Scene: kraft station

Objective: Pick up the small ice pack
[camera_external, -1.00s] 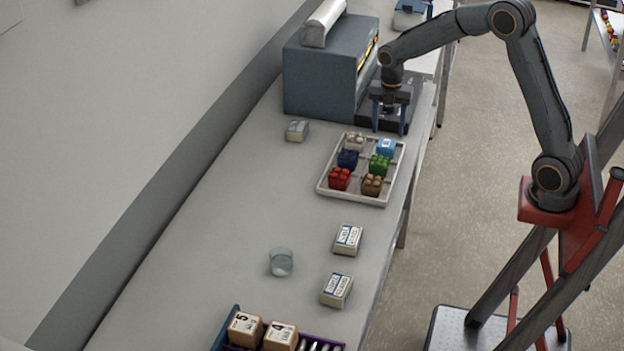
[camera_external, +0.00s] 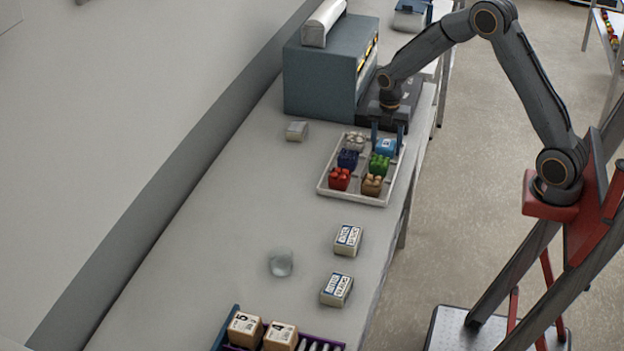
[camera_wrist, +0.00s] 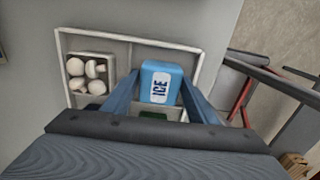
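The small ice pack (camera_external: 387,147) is a light blue block in the far right compartment of the white tray (camera_external: 323,188). In the wrist view the ice pack (camera_wrist: 161,82) shows its white "ICE" label and lies between my two blue fingers. My gripper (camera_external: 388,142) is open and points down over the ice pack, with one finger on each side. The external view cannot settle whether the fingers touch it. In the wrist view my gripper (camera_wrist: 160,90) shows gaps beside the ice pack.
The tray also holds a carton of white mushrooms (camera_wrist: 88,72) and blue, green (camera_external: 379,165), red (camera_external: 339,179) and tan (camera_external: 372,185) items. A grey machine (camera_external: 318,80) stands behind. Small boxes (camera_external: 348,239) and a glass (camera_external: 281,263) stand nearer.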

